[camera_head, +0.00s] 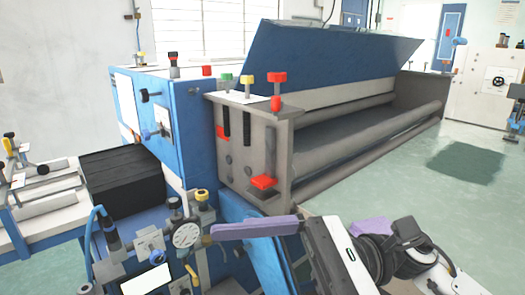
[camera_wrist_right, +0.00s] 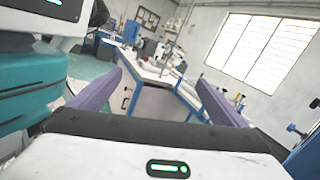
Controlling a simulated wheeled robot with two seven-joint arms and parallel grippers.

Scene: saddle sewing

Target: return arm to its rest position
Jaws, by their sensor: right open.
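My right gripper (camera_head: 292,227) reaches into the head view from the lower right, with one purple finger stretched to the left and another purple part beyond the white gripper body. In the right wrist view my right gripper (camera_wrist_right: 159,79) has its two purple fingers spread wide apart, with nothing between them. It is open and empty. In the head view it hangs in front of the grey roller machine (camera_head: 345,140) and to the right of a dial gauge (camera_head: 186,234). I cannot tell whether it touches anything. My left gripper is not in view.
A blue cabinet (camera_head: 180,110) joins the roller machine, which has red, green and yellow knobs on its end. A black block (camera_head: 122,180) and a white bench top (camera_head: 45,215) are at the left. Green floor (camera_head: 400,190) is open at the right.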

